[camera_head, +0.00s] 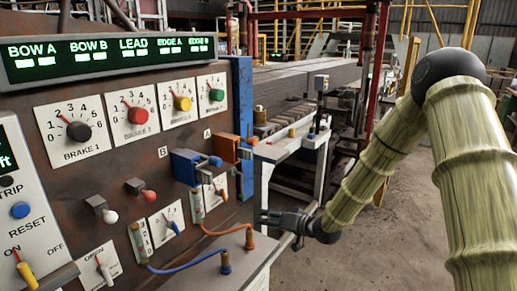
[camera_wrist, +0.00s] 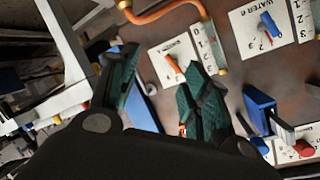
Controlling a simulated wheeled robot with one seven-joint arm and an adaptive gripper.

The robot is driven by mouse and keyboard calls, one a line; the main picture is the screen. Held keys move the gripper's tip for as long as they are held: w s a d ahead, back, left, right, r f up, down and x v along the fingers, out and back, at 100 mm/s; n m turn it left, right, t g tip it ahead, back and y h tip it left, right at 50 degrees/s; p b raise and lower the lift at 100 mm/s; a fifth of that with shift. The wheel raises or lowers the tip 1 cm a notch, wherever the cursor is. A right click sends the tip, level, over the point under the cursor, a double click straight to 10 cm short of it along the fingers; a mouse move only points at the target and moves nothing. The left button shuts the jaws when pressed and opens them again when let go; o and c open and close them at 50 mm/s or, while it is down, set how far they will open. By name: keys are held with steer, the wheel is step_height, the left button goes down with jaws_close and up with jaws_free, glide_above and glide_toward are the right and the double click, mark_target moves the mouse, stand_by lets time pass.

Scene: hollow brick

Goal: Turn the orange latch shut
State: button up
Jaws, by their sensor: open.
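The orange latch (camera_head: 226,147) is mounted near the right edge of the rusty panel, beside a blue upright strip.
A blue latch (camera_head: 187,166) sits left of the orange one; it also shows in the wrist view (camera_wrist: 260,108). An orange hose (camera_head: 222,231) and a blue hose (camera_head: 185,267) stick out below. Dials cover the panel. A white-framed table (camera_head: 283,150) stands behind; floor at right is open.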

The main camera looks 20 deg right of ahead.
mark_target(256, 142)
steer(key=w+d+r+n+t+y+p, duration=0.1)
steer(key=w+d+r+y, duration=0.15)
steer(key=r, duration=0.85)
steer(key=w+d+r+n+t+y+p, duration=0.1)
steer(key=w+d+r, duration=0.25)
steer(key=r, duration=0.85)
steer(key=p+x, duration=0.3)
steer(key=x, duration=0.6)
steer(key=shift+w+p, duration=0.3)
steer(key=shift+w, duration=0.05)
steer(key=shift+a, duration=0.1)
steer(key=c, duration=1)
